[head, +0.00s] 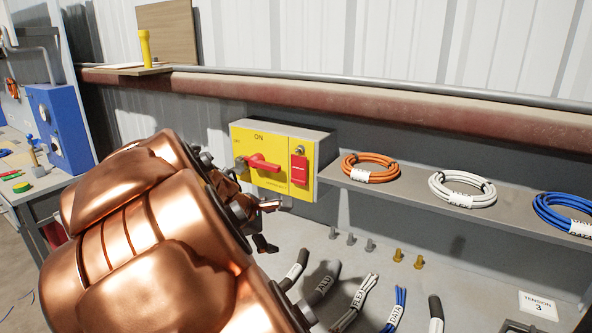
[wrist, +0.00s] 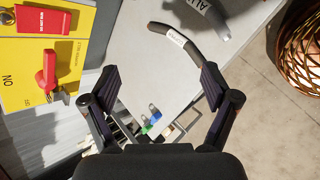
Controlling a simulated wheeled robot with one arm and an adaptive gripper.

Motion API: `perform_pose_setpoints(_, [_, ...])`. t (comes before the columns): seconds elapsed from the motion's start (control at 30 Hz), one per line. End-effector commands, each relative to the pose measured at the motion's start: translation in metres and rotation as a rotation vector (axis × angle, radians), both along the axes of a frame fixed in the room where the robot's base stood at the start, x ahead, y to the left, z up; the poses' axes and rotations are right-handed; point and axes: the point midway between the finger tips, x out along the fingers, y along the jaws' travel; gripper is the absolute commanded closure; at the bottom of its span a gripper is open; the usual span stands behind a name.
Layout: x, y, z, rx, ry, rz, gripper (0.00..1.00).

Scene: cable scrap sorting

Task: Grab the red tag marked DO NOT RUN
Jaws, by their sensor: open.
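The red tag (head: 299,170) hangs on the right part of the yellow face of a switch box (head: 327,160), below a round fitting. In the wrist view the tag (wrist: 43,20) lies at the upper left, with small white print too small to read surely. My gripper (head: 268,224) is in front of and below the box in the head view, partly hidden by my copper-coloured arm. In the wrist view my gripper (wrist: 160,84) is open, with nothing between its fingers. The tag is apart from it, beyond the left finger.
A red rotary handle (head: 264,163) sits left of the tag. A shelf (head: 412,190) to the right holds orange, white and blue cable coils.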

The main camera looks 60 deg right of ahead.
Motion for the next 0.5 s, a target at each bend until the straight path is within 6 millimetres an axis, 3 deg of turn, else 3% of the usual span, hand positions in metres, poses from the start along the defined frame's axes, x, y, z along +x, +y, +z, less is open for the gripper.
perform_pose_setpoints(0.03, [0.008,-0.027,0.013,-0.064,0.064,0.046,0.14])
perform_pose_setpoints(0.2, [0.040,-0.103,0.048,-0.254,0.339,0.265,0.14])
perform_pose_setpoints(0.3, [0.058,-0.138,0.058,-0.330,0.508,0.384,0.14])
perform_pose_setpoints(0.5, [0.086,-0.178,0.063,-0.412,0.748,0.557,0.14])
